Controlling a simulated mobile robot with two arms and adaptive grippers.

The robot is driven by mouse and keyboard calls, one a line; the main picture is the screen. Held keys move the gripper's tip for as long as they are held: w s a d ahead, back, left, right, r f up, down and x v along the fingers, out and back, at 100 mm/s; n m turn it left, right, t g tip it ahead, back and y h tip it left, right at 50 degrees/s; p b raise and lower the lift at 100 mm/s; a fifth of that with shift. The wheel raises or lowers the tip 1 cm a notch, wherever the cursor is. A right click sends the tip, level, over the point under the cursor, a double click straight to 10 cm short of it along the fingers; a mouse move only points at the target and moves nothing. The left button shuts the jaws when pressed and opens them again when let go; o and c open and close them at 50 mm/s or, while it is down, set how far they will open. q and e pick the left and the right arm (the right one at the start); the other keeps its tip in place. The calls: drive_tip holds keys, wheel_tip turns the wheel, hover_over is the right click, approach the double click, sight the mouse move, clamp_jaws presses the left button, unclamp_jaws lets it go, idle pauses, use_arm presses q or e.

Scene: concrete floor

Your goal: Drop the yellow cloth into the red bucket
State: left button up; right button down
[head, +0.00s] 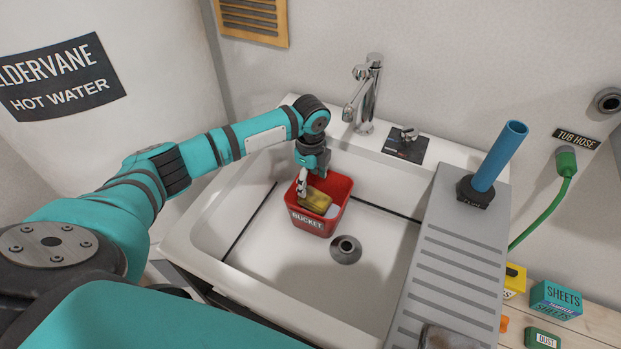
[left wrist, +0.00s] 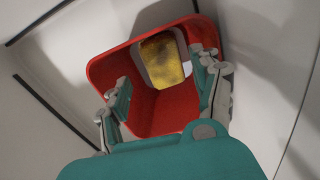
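The yellow cloth (head: 316,199) lies inside the red bucket (head: 314,226), beside or on a pale thing that I cannot identify. The bucket stands upright in the white sink basin. In the left wrist view the cloth (left wrist: 163,62) sits at the far side of the bucket (left wrist: 165,112), apart from both fingers. My left gripper (head: 304,185) is over the bucket, pointing down into its opening. In the left wrist view the gripper (left wrist: 160,70) has its fingers spread wide, with nothing held between them. My right gripper is not in view.
A chrome faucet (head: 367,95) rises behind the bucket. A grey ribbed drainboard (head: 450,265) with a blue tube (head: 500,156) in a dark holder lies to the right. The basin around the drain (head: 346,249) is clear. Small boxes (head: 556,300) stand on the wooden surface at right.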

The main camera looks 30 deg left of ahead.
sight(310, 194)
use_arm(q)
drive_tip(key=shift+o, duration=0.5)
drive_tip(key=shift+r, duration=0.1)
wheel_tip(310, 194, up, 12)
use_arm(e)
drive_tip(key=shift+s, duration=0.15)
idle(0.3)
